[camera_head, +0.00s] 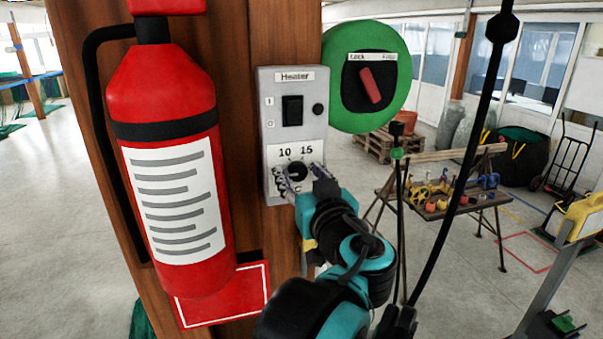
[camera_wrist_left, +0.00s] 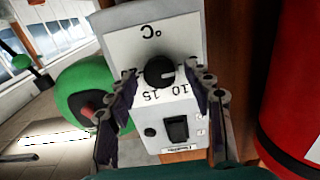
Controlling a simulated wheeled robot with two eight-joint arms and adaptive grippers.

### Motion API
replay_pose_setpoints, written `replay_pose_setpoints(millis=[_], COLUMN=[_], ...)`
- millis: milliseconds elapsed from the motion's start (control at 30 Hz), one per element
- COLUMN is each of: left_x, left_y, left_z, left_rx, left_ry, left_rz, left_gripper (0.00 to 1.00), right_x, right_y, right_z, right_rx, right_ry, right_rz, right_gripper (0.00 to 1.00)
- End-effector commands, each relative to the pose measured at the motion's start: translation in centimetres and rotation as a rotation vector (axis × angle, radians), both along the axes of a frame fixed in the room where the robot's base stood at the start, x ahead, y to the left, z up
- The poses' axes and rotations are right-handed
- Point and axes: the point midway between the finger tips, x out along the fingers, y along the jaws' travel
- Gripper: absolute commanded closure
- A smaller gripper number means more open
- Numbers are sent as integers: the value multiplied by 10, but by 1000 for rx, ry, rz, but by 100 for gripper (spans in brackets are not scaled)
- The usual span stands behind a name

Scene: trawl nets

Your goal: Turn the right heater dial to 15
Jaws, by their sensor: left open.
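The grey heater panel (camera_head: 294,130) is on the wooden post, with 10 and 15 printed above its black dial (camera_head: 297,170). The dial also shows in the left wrist view (camera_wrist_left: 159,71), where the panel appears upside down. There its white mark points to the picture's right, on the side of the 10. My left gripper (camera_head: 299,178) is at the dial, with its fingers open. In the left wrist view the fingers (camera_wrist_left: 163,95) stand on either side of the dial, with gaps between them and it. My right gripper is not in view.
A red fire extinguisher (camera_head: 171,160) hangs close left of the panel. A green round plate with a red switch (camera_head: 370,86) is right of it. The panel has a black rocker switch (camera_head: 292,110). A table with small items (camera_head: 440,200) stands farther back right.

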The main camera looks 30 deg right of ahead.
Motion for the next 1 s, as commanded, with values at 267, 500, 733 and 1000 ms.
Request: replay_pose_setpoints(millis=[267,500,733,1000], left_x=[0,0,0,0], left_y=[0,0,0,-1], left_z=[0,0,0,0], left_rx=[0,1,41,203], left_ry=[0,0,-10,-49], left_rz=[0,0,0,0], left_gripper=[77,98,98,98], right_x=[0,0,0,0], right_y=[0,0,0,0], right_z=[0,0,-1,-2], right_rx=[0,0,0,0], right_ry=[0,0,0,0], right_rz=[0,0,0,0], right_gripper=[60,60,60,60])
